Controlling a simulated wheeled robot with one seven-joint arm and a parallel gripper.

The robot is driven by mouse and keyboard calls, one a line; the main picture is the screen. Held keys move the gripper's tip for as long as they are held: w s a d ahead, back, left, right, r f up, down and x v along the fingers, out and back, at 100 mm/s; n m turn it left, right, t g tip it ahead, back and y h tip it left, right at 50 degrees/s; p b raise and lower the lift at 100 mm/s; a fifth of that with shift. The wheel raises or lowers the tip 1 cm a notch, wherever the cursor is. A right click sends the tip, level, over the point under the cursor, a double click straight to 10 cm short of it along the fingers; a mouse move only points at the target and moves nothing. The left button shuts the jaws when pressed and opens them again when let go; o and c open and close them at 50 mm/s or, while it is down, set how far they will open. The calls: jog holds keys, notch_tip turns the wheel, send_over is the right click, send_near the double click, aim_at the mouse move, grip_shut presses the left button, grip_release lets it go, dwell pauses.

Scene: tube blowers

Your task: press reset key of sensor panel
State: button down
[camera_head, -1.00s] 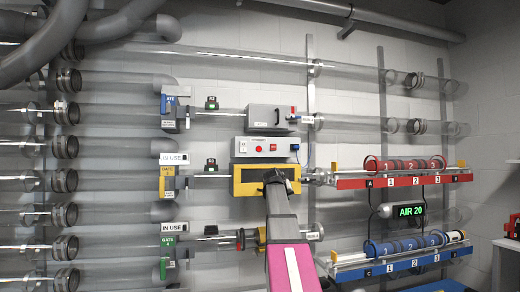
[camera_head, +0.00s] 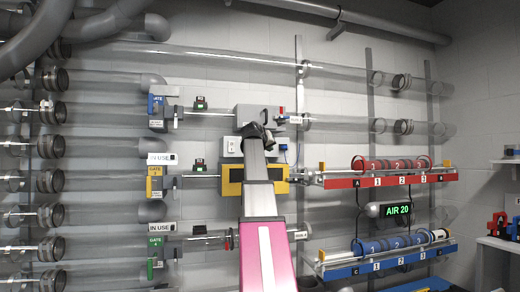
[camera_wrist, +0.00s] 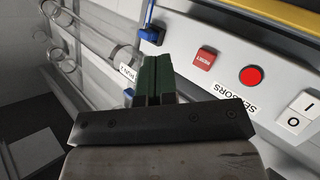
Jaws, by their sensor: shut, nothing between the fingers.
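The sensor panel (camera_head: 230,147) is a pale box on the wall, above a yellow-framed opening. My arm hides most of its middle in the head view. In the wrist view its face (camera_wrist: 278,98) shows a square red reset key (camera_wrist: 205,58), a round red button or lamp (camera_wrist: 251,76) and a "SENSORS" label. The lettering appears upside down there. My gripper (camera_wrist: 157,62) is shut and empty, its dark green fingers together just left of the reset key. In the head view my gripper (camera_head: 256,131) is in front of the panel. I cannot tell the gap to the panel.
A white I/O switch (camera_wrist: 300,112) sits on the panel. A blue fitting (camera_wrist: 150,34) is near the fingers. The yellow-framed box (camera_head: 235,188) lies below the panel and a grey box (camera_head: 242,118) above. Clear tubes and a red rack (camera_head: 335,182) flank it.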

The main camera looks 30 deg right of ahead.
jog(key=shift+w, duration=0.15)
jog(key=w+d, duration=0.2)
jog(key=w, duration=0.6)
jog(key=shift+w, duration=0.15)
dwell(2.1)
jog(key=shift+w+d, duration=0.15)
jog(key=shift+w, duration=0.25)
jog(key=shift+w+d, duration=0.1)
jog(key=shift+w, duration=0.3)
dwell(0.7)
jog(key=shift+s+a, duration=0.2)
jog(key=shift+s, duration=0.6)
jog(key=shift+s, duration=0.1)
